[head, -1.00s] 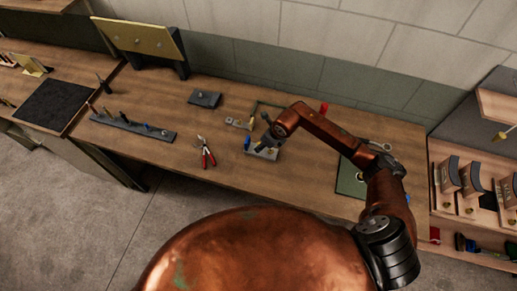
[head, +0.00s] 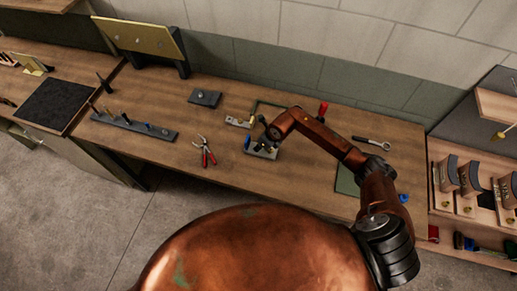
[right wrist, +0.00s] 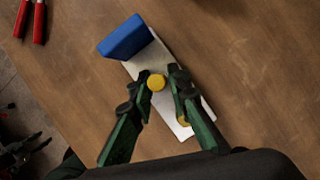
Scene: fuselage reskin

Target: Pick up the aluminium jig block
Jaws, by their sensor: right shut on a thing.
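The aluminium jig block (right wrist: 150,62) is a pale, narrow plate lying on the wooden bench in the right wrist view. A blue piece (right wrist: 125,38) stands at its far end and yellow round spots show on it. In the head view the block (head: 262,153) lies right of the red-handled pliers, partly hidden by my right gripper (head: 270,137). In the right wrist view my right gripper (right wrist: 161,84) is shut on the block, its fingertips either side of a yellow round spot. I cannot tell any lift from the bench. My left gripper is not in view.
Red-handled pliers (head: 205,153) lie left of the block. A small pale part (head: 238,122) and a dark plate (head: 205,98) lie behind. A long dark rack (head: 135,126) is further left. A wrench (head: 372,142) and green panel (head: 347,181) lie right.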

